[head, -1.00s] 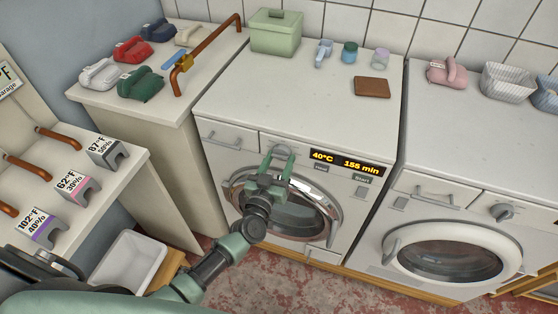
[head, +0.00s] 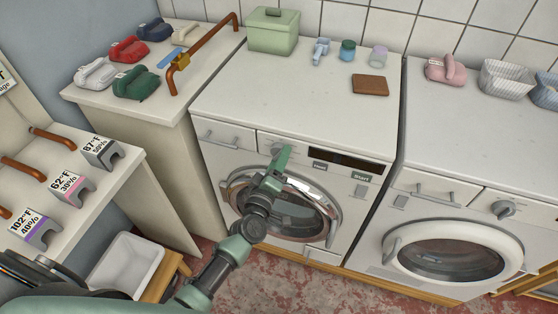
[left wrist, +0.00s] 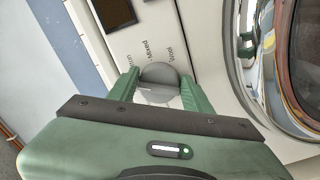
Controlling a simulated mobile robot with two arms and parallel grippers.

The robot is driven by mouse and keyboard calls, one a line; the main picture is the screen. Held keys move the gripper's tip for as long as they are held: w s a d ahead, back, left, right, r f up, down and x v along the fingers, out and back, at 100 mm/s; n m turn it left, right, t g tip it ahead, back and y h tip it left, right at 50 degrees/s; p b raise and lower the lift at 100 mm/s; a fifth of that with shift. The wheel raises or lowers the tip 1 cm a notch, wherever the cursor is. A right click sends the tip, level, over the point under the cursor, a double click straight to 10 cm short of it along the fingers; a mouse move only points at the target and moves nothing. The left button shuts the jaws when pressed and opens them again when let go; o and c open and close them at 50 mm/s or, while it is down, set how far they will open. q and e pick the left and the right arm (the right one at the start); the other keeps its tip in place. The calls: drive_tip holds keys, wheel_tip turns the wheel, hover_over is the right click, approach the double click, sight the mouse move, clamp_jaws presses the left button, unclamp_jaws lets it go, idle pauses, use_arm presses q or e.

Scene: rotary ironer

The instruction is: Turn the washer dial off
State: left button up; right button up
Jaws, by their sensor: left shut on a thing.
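The washer (head: 300,100) stands in the middle of the head view, with a round door (head: 330,212) in its front. Its display (head: 344,160) is dark. In the head view the gripper hides most of the dial. My right gripper is not in view.
A second machine (head: 440,245) with its own knob (head: 503,209) stands at the right. A green box (head: 274,30), small cups and a brown block (head: 370,85) lie on the washer top.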

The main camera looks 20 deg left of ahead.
use_arm(q)
drive_tip(key=n+b, duration=0.1)
drive_tip(key=n, duration=0.4)
drive_tip(key=shift+r, duration=0.15)
drive_tip(key=shift+n, duration=0.3)
idle(0.3)
drive_tip(key=o, duration=1.4)
drive_tip(key=shift+c, duration=0.2)
drive_tip(key=s+b, duration=0.1)
drive_tip(key=s, duration=0.6)
drive_tip(key=shift+s, duration=0.4)
drive_tip(key=shift+a, duration=0.1)
